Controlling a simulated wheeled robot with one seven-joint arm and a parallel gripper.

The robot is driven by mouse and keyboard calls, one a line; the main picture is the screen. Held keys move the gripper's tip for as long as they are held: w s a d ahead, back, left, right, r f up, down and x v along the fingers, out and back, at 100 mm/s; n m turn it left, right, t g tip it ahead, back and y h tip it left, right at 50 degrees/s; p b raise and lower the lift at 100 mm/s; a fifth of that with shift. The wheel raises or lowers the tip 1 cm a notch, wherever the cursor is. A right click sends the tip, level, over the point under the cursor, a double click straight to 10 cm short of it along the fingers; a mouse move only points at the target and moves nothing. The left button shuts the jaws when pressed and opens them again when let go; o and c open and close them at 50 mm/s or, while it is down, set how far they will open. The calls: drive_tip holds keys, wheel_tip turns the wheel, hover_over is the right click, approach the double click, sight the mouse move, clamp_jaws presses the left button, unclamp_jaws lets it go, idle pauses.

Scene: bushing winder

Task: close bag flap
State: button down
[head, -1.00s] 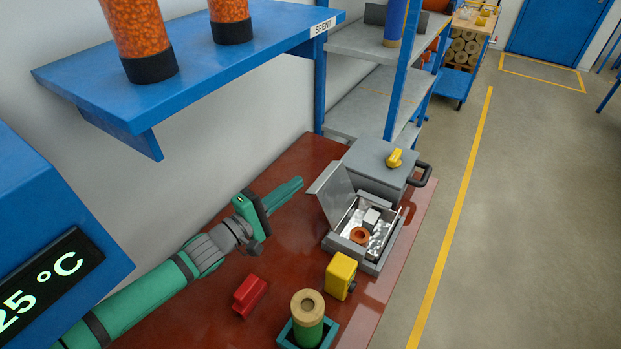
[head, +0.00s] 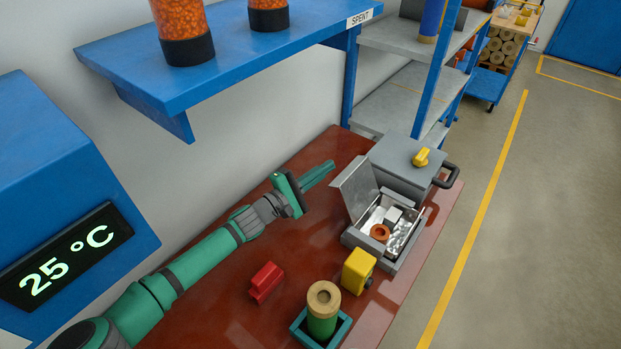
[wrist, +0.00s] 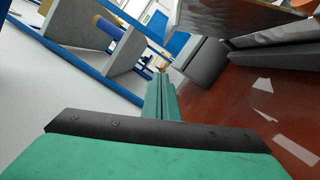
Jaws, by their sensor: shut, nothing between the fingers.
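The open silver foil bag (head: 400,234) lies in a shallow grey tray (head: 386,261) on the red-brown bench. An orange-brown ring (head: 379,232) and a white block (head: 393,214) are in it. Its grey flap (head: 356,190) stands raised and tilted on the left side. My gripper (head: 331,165) is shut and empty, its green fingers pointing just behind and left of the flap, apparently apart from it. In the wrist view my closed fingers (wrist: 161,76) point forward, with a flat plate that looks like the flap (wrist: 220,16) at upper right.
A grey case (head: 397,165) with a yellow knob stands behind the tray. A yellow block (head: 358,271), a red block (head: 266,281) and a green-and-tan cylinder (head: 322,312) in a teal holder stand nearer. A blue shelf (head: 235,65) overhangs at the wall.

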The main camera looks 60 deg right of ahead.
sight(356, 190)
drive_tip(key=shift+s+r, duration=0.3)
drive_tip(key=shift+s, duration=0.35)
drive_tip(key=shift+s+r, duration=0.35)
drive_tip(key=shift+s, duration=0.3)
drive_tip(key=shift+s+r, duration=0.3)
drive_tip(key=shift+s, duration=0.35)
drive_tip(key=shift+s+d, duration=0.1)
drive_tip(key=shift+r, duration=0.1)
